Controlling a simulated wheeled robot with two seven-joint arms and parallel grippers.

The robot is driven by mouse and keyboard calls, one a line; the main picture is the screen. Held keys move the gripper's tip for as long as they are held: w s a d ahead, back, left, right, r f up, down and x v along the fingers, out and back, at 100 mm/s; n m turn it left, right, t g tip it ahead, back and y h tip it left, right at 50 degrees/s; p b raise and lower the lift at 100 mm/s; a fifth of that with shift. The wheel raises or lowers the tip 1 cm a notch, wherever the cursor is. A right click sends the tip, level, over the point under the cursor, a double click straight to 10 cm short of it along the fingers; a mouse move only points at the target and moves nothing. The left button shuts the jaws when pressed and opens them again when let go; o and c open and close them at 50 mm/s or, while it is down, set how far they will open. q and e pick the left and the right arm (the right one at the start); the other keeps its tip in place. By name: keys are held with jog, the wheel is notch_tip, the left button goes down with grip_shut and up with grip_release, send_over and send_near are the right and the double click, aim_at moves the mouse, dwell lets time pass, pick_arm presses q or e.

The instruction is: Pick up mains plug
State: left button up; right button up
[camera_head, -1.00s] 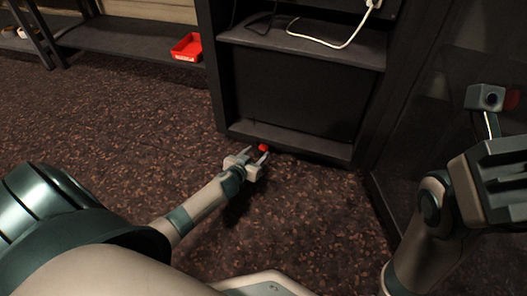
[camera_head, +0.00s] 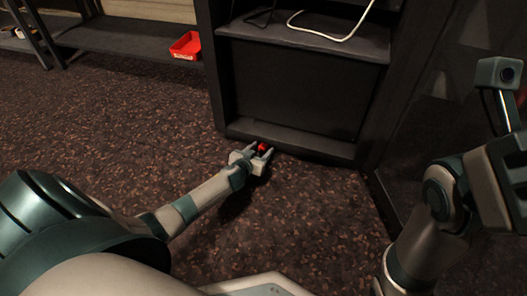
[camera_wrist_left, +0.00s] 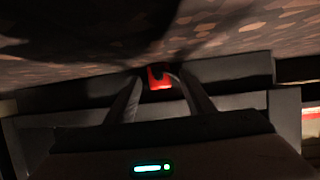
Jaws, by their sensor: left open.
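A small red object (camera_head: 262,147), likely the mains plug, is low down at the front edge of the dark cabinet's base. My left gripper (camera_head: 263,152) is open near the floor, with its fingers pointing at the cabinet. The red object shows between the fingertips, and I cannot tell whether they touch it.
The dark cabinet (camera_head: 300,95) stands just beyond the gripper; a white cable (camera_head: 330,37) lies on its shelf. A red tray (camera_head: 186,46) sits on a low shelf at the back left. The speckled carpet (camera_head: 110,125) is clear on the left.

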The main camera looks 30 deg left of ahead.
dwell(0.4)
pick_arm(q)
grip_shut()
jog(key=shift+r, duration=0.25)
